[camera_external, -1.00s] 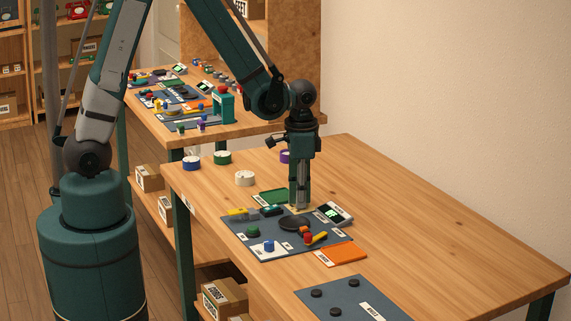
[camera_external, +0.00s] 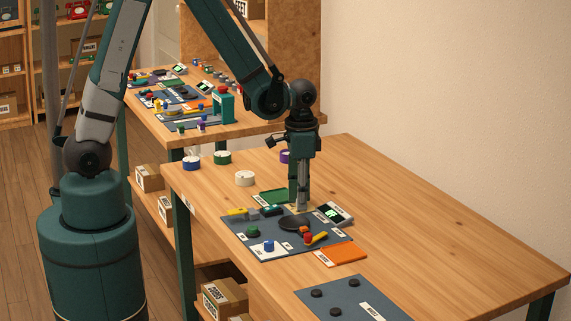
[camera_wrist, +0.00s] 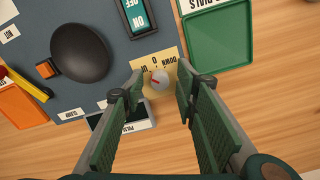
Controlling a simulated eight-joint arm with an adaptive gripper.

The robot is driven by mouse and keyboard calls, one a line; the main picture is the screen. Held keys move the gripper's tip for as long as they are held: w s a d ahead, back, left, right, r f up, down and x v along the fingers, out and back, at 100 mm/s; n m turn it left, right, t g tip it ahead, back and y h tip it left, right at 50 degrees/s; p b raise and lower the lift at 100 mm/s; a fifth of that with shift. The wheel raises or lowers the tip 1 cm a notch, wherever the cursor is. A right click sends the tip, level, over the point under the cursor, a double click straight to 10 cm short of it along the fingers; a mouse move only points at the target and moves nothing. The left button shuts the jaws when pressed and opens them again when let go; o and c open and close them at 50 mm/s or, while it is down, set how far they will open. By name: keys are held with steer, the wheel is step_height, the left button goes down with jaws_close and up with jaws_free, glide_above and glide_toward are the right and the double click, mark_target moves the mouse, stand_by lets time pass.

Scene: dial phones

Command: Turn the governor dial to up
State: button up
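A small grey dial (camera_wrist: 161,81) with a red mark sits on a yellow plate (camera_wrist: 144,64) in the wrist view. The plate carries upside-down print reading "DOWN" and "0"; more print near the right finger is partly hidden. The red mark lies on the picture-left side of the knob. My gripper (camera_wrist: 158,84) is open, with one finger on each side of the dial and a visible gap to it. In the external view my gripper (camera_external: 300,207) points straight down at the panel's back edge, and its fingers hide the dial. No governor label is readable.
The dark panel (camera_external: 270,250) holds a black dome (camera_external: 294,223), a green-lit display (camera_external: 334,213), a red and yellow lever (camera_external: 315,238) and a blue button (camera_external: 269,246). A green tray (camera_wrist: 219,69) lies beside the plate.

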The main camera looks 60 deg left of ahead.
steer(key=shift+r, duration=0.1)
step_height(320, 180, up, 12)
stand_by(1.0)
steer(key=shift+s, duration=0.1)
stand_by(0.4)
steer(key=s+a+r+n+t, duration=0.2)
steer(key=s+r+t, duration=0.1)
steer(key=s+r, duration=0.4)
steer(key=s+a+r+n+t, duration=0.1)
steer(key=s+a+r+t, duration=0.2)
steer(key=s+r, duration=0.3)
steer(key=shift+s+a+r+n+t, duration=0.25)
steer(key=shift+s+r+n+t, duration=0.25)
steer(key=shift+s, duration=1.9)
steer(key=shift+f, duration=0.1)
steer(key=shift+o, duration=0.2)
